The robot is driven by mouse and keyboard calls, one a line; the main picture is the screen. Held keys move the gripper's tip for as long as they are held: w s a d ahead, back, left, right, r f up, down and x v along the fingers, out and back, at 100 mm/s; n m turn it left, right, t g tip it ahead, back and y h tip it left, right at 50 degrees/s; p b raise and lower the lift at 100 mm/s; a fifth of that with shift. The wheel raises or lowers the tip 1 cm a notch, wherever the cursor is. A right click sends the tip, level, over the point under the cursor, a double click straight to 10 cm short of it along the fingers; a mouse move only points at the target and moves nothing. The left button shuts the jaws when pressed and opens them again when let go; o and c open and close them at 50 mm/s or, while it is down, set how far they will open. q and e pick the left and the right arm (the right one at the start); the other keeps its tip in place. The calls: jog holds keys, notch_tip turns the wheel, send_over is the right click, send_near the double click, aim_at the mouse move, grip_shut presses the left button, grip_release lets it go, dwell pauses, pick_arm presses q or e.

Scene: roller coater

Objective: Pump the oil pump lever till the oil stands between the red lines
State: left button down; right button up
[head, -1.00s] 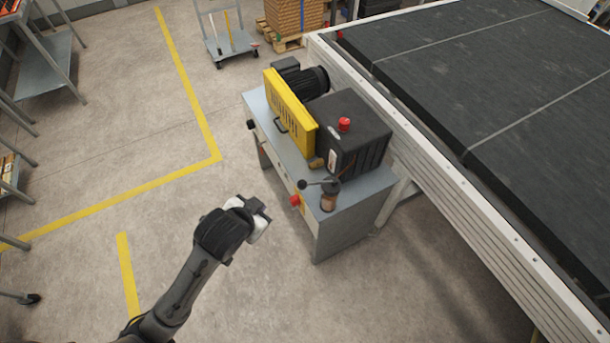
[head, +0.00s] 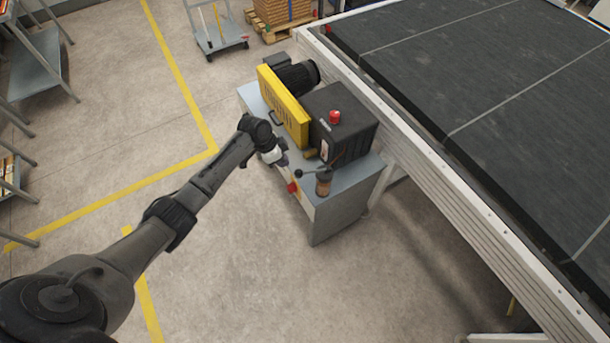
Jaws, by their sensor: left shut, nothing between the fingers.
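The oil pump (head: 323,184) stands on the front corner of the grey machine cabinet, a small cylinder with a brownish reservoir. Its lever (head: 309,171) points left and ends in a dark ball knob. The red lines and the oil level are too small to tell. My left gripper (head: 282,161) is shut and empty, just left of the knob at the cabinet's left edge; I cannot tell whether it touches the knob. My right gripper is not in view.
A yellow guard (head: 283,107), a black motor (head: 298,77) and a dark box with a red cap (head: 335,117) sit on the cabinet (head: 340,212). A red button (head: 292,187) is on its front. A wide black conveyor (head: 480,70) lies right. The floor in front is clear.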

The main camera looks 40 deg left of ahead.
aim_at(296, 172)
pick_arm(q)
jog(key=m, duration=0.3)
jog(key=shift+w+d+r, duration=0.15)
jog(key=shift+w+r, duration=0.1)
jog(key=shift+f, duration=0.15)
jog(key=b+x, duration=0.6)
jog(key=shift+d+f+b, duration=0.2)
jog(key=shift+f+b, duration=0.05)
jog(key=shift+b, duration=0.15)
jog(key=shift+w, duration=0.2)
jog(key=shift+f, duration=0.1)
